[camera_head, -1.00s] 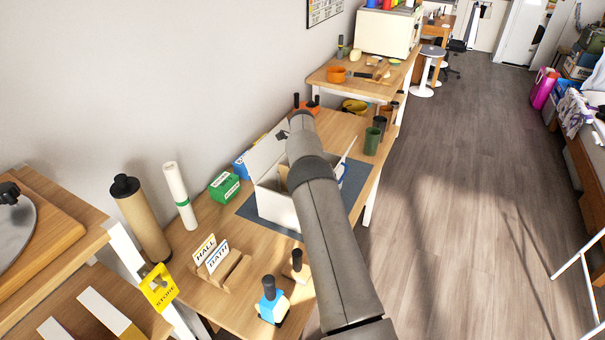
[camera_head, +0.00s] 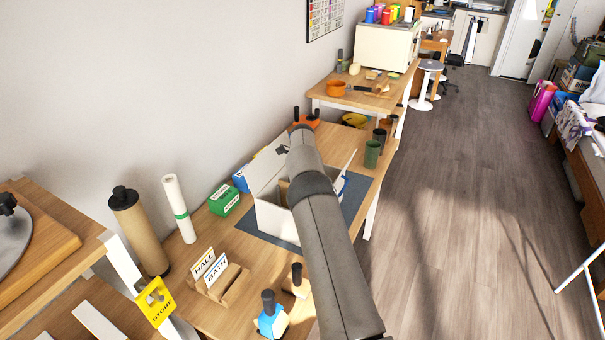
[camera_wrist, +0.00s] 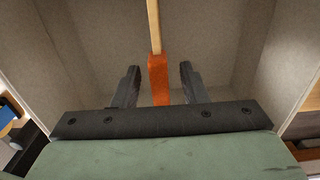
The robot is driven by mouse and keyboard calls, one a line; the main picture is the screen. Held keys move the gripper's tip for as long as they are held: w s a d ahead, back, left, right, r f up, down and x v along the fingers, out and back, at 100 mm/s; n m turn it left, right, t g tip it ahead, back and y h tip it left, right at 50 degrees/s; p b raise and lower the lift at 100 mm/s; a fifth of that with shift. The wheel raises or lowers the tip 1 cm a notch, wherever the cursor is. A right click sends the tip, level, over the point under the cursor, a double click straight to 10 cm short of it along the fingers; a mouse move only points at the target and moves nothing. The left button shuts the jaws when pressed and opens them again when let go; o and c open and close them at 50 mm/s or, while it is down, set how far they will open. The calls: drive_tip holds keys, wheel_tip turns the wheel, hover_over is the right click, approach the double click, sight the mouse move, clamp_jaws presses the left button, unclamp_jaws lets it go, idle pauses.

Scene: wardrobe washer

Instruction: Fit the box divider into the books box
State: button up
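The books box (camera_head: 276,222) is a white open carton with raised flaps, standing on a dark mat on the bench. My arm reaches over it and hides part of its inside and my gripper in the head view. In the wrist view, the box's grey inner walls (camera_wrist: 215,40) surround my gripper (camera_wrist: 159,84). The divider (camera_wrist: 154,25) shows as a thin tan upright edge with an orange grip piece (camera_wrist: 158,78). My two dark fingers stand on either side of the orange piece, with a visible gap on each side. Whether the divider is fully seated is unclear.
A green box (camera_head: 224,199) and a blue box (camera_head: 241,179) stand left of the carton. Label cards in a wooden holder (camera_head: 217,281), a blue stamp-like item (camera_head: 271,317) and a white roll (camera_head: 179,208) are nearer. Green cup (camera_head: 372,154) stands right.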

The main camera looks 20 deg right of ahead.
wheel_tip(320, 180, up, 17)
drive_tip(key=p, duration=0.1)
idle(0.6)
